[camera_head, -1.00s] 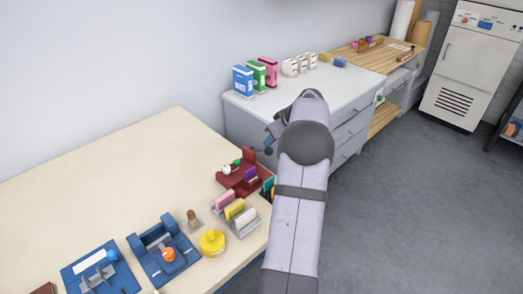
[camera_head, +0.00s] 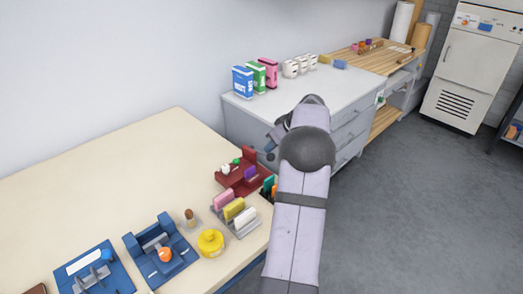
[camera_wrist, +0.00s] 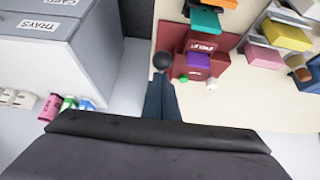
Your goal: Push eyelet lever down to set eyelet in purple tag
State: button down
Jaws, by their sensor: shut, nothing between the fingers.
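The dark red eyelet press (camera_head: 235,186) stands near the table's right edge. The purple tag (camera_head: 250,173) lies in it; the tag also shows in the wrist view (camera_wrist: 197,61). A black ball knob (camera_wrist: 162,62), seemingly the lever's end, is beside the press in the wrist view; its shaft is hidden. My gripper (camera_wrist: 161,84) is shut and empty, its fingertips at the knob in that view. I cannot tell whether they touch it. In the head view my arm partly hides the gripper (camera_head: 271,145). The eyelet itself cannot be made out.
A rack of coloured tags (camera_head: 235,215), a yellow round container (camera_head: 210,242) and blue tools (camera_head: 160,252) stand left of my arm. A grey cabinet (camera_head: 310,95) with coloured boxes (camera_head: 257,76) stands behind. The table's back part is clear.

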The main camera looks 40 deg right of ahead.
aim_at(273, 156)
jog(key=shift+s+f+b, duration=0.1)
jog(key=shift+f+b, duration=0.3)
jog(key=shift+f, duration=0.4)
jog(key=shift+f+b, duration=1.2)
jog(key=shift+b, duration=0.1)
jog(key=shift+s+a+f, duration=0.1)
jog(key=shift+f, duration=0.1)
jog(key=shift+w+r+p, duration=0.15)
jog(key=shift+r+p, duration=0.95)
jog(key=shift+r, duration=0.55)
jog(key=shift+w+r+p, duration=0.15)
jog(key=shift+r+p, duration=0.9)
jog(key=shift+r, duration=0.65)
jog(key=shift+w+r+p, duration=0.15)
jog(key=shift+r+p, duration=0.95)
jog(key=shift+r, duration=0.55)
